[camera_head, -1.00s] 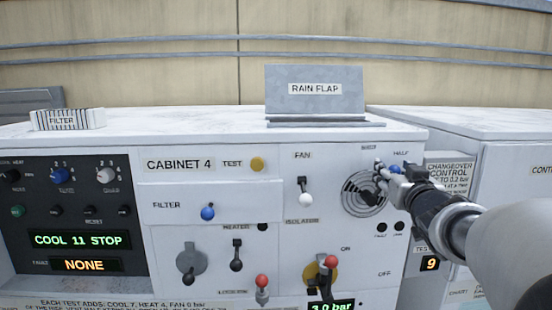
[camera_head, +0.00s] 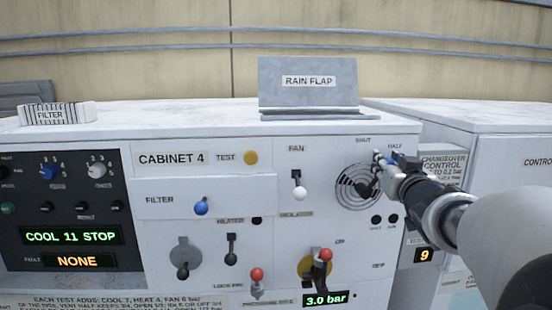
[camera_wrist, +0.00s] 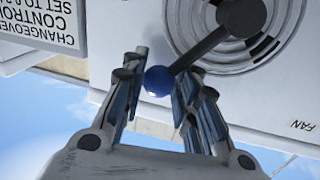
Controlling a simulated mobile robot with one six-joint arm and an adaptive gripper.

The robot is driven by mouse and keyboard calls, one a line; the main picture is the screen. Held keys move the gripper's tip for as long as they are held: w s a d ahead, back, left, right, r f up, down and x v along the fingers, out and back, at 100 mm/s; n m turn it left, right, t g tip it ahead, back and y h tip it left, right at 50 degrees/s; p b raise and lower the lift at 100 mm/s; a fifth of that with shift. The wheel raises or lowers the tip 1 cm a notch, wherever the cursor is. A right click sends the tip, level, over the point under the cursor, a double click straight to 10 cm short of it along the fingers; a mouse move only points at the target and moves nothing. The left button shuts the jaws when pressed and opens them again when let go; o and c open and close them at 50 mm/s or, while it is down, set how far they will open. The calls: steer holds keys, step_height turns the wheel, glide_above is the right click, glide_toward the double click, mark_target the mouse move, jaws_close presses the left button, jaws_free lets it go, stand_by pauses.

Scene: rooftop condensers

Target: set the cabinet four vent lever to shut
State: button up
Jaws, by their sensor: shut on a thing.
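The cabinet four vent lever is a dark bar with a blue knob (camera_wrist: 158,80), pivoted on a round slotted vent (camera_head: 359,188) at the right of the front panel. In the wrist view the dark bar (camera_wrist: 205,43) runs from the vent to the knob. My gripper (camera_head: 385,160) is at the vent's upper right, shut on the knob. In the wrist view its two fingers (camera_wrist: 158,88) stand either side of the knob. In the head view the lever points up and right, near the HALF label (camera_head: 395,146). The SHUT label (camera_head: 363,140) is left of it, above the vent.
A fan lever (camera_head: 299,187) with a white knob is left of the vent. A red-knobbed lever (camera_head: 325,256) and a 3.0 bar display (camera_head: 326,299) are below. A neighbouring cabinet (camera_head: 500,160) stands at right, behind my arm. A rain flap (camera_head: 308,85) stands on top.

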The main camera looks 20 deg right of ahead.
steer(key=shift+f, duration=0.1)
jaws_close()
